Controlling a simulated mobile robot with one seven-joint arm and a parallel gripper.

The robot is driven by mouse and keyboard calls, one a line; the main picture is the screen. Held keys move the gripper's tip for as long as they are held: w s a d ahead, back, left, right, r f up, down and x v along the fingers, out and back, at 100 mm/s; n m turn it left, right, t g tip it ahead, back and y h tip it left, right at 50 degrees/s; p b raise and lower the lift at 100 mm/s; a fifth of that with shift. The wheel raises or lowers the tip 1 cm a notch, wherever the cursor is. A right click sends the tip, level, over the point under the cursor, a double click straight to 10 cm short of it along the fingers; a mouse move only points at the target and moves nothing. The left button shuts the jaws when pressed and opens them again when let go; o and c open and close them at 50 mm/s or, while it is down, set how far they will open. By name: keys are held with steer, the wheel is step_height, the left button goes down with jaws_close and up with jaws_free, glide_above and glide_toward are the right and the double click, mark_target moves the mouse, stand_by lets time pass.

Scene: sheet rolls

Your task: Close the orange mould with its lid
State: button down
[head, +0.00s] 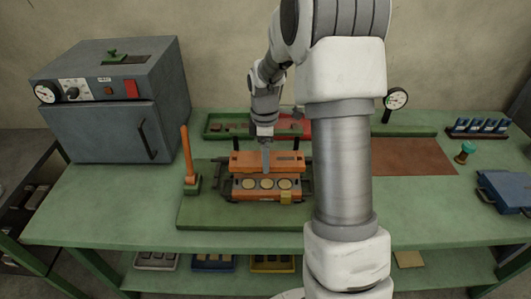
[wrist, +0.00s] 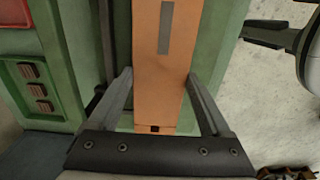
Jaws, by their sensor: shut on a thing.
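The orange mould (head: 240,194) sits on a green base plate (head: 215,213) in the middle of the bench, with three round pale discs showing in its open top. Its orange lid (head: 242,161) is a long flat bar just behind and above the discs, not covering them in the head view. My gripper (head: 266,152) is shut on the lid from above. In the wrist view the lid (wrist: 160,75) runs between the two fingers of my gripper (wrist: 158,78). Whether the lid touches the mould or hangs above it I cannot tell.
An upright orange lever (head: 185,150) stands left of the mould. A grey oven (head: 100,125) is at the back left. A green tray (head: 215,118) lies behind the lid. My arm hides the area right of the mould. The bench's left front is clear.

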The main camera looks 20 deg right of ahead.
mark_target(266, 184)
steer(key=shift+f+b, duration=2.9)
steer(key=shift+f, duration=1.35)
steer(key=shift+c, duration=0.7)
jaws_free()
steer(key=shift+o, duration=0.7)
step_height(266, 184, up, 18)
steer(key=p, duration=0.2)
steer(key=shift+f, duration=0.25)
steer(key=shift+a, duration=0.1)
